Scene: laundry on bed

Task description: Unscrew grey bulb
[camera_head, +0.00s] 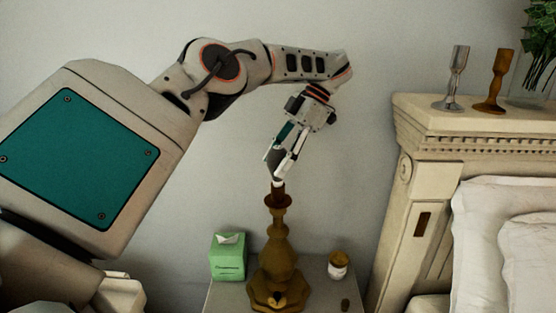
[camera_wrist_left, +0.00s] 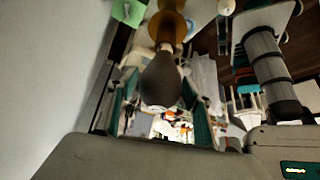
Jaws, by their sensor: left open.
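The grey bulb (camera_wrist_left: 161,80) is dark grey and sits in the top of the brown lamp base, between my left gripper's fingers in the left wrist view. In the head view the bulb (camera_head: 276,160) is partly hidden by the fingers. The lamp (camera_head: 281,255) stands upright on the nightstand. My left gripper (camera_head: 278,172) points down over the lamp top, with its fingers on either side of the bulb. It is open, and I cannot tell whether a finger touches the bulb. My right gripper is not in view.
A green tissue box (camera_head: 228,258) stands left of the lamp on the nightstand (camera_head: 222,298). A small jar (camera_head: 338,265) stands to its right. The bed's headboard (camera_head: 420,165) rises at the right, with two candle holders (camera_head: 456,78) (camera_head: 495,82) on top.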

